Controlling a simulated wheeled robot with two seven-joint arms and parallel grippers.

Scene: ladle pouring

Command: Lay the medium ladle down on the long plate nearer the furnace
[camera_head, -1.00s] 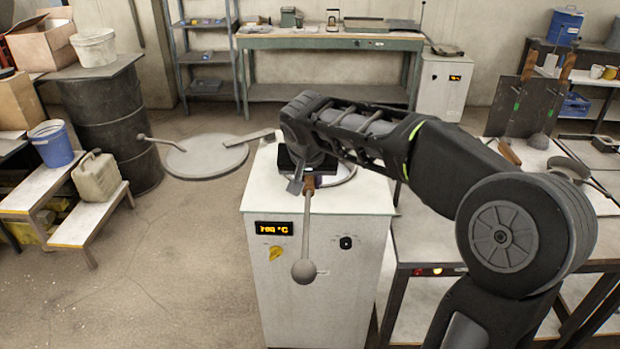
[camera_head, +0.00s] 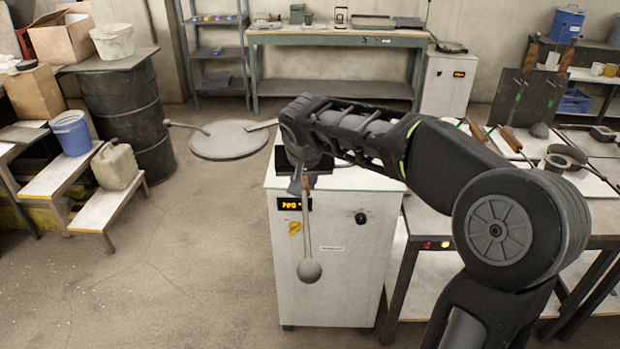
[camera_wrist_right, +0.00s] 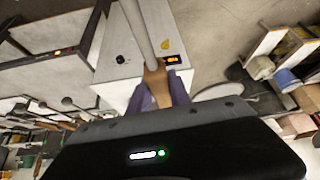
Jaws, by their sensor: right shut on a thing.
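My right gripper (camera_head: 304,184) is shut on the wooden handle of a ladle (camera_head: 309,271). The ladle's grey rod and round bowl hang downward in front of the white furnace (camera_head: 345,262). The right wrist view shows the wooden handle (camera_wrist_right: 155,76) between the fingers and the rod running away past the furnace front; the bowl is out of that view. A pale long plate (camera_head: 499,144) lies on the table right of the furnace, partly hidden by my right arm. Another pale plate (camera_head: 602,176) lies farther right. My left gripper is not in view.
The table (camera_head: 432,222) stands close to the furnace's right side. Other ladles, a dark cup (camera_head: 556,163) and upright dark panels (camera_head: 530,105) crowd its plates. A stepped stand (camera_head: 105,205) and drum (camera_head: 130,115) are at left.

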